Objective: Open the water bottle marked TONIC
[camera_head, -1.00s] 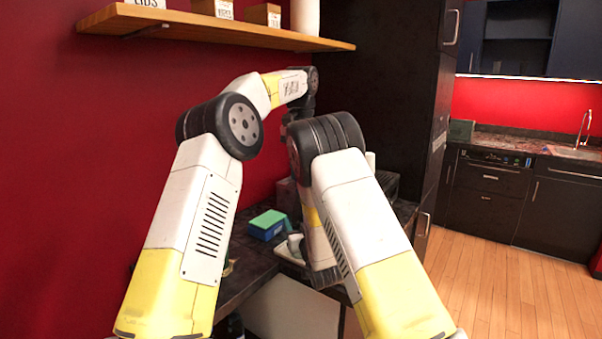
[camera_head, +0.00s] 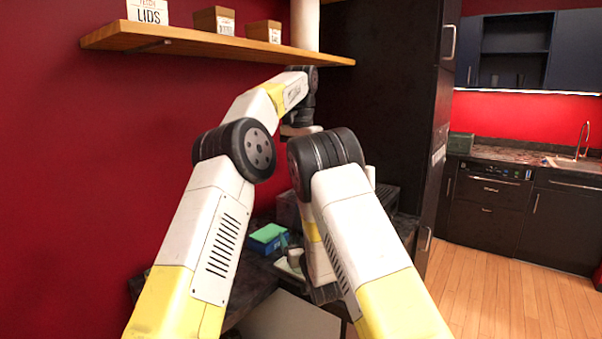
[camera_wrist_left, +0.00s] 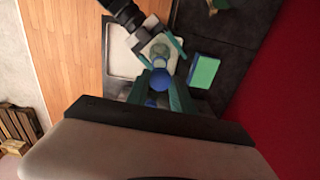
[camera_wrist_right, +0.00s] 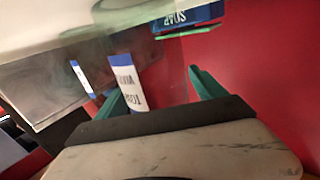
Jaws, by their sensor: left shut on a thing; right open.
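The bottle is clear, with a white and blue label (camera_wrist_right: 127,82) that reads TONIC upside down in the right wrist view. In the left wrist view I look down on the bottle (camera_wrist_left: 160,48) and a blue cap (camera_wrist_left: 158,82). My left gripper (camera_wrist_left: 160,86) is shut on this blue cap, above the bottle; whether the cap is still seated on the neck I cannot tell. My right gripper (camera_wrist_right: 158,92) is open, its teal fingers on either side of the bottle. In the head view my arms hide the bottle and both grippers.
A blue box with a green top (camera_head: 268,238) stands on the dark counter, close to the bottle; it also shows in the left wrist view (camera_wrist_left: 205,70). A white tray (camera_wrist_left: 122,62) lies beside the bottle. A wooden shelf (camera_head: 220,45) hangs above on the red wall.

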